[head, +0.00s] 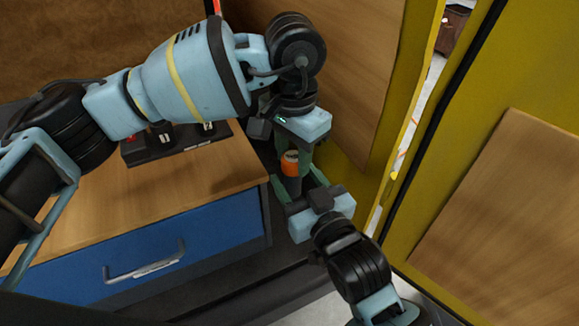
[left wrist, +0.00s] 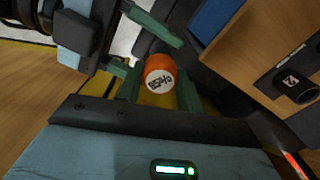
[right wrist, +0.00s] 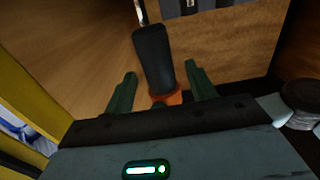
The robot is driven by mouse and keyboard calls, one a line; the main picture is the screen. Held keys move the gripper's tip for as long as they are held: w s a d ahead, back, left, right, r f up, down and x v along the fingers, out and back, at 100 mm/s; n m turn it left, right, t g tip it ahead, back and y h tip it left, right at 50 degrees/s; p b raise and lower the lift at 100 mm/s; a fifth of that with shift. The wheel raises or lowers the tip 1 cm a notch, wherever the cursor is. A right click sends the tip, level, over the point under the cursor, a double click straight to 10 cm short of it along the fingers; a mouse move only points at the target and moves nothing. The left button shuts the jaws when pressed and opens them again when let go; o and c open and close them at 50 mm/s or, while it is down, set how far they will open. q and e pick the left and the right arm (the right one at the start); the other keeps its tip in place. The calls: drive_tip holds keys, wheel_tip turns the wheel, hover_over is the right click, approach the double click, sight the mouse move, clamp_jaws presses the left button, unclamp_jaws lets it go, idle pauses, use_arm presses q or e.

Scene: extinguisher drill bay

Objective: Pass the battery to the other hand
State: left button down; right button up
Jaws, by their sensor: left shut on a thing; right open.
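In the left wrist view the labelled orange end (left wrist: 160,80) sits between green fingers. My right gripper (head: 299,183) comes from below right, its open fingers around the dark lower part. In the right wrist view the dark body (right wrist: 153,58) stands between the spread fingers (right wrist: 160,88). Whether these fingers touch it cannot be told.
A black dock (head: 137,152) with white number labels stands on the wooden bench top (head: 215,180), partly behind my left arm. A blue drawer (head: 205,225) with a metal handle is below. A yellow frame with wooden panels (head: 510,215) rises close on the right.

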drive_tip(key=shift+x, duration=1.8)
drive_tip(key=c, duration=1)
use_arm(q)
drive_tip(key=c, duration=0.9)
unclamp_jaws()
use_arm(e)
drive_tip(key=shift+c, duration=0.8)
use_arm(q)
drive_tip(key=shift+o, duration=0.3)
drive_tip(key=shift+d, duration=0.1)
drive_tip(key=shift+s+d, duration=0.1)
drive_tip(key=shift+s, duration=0.05)
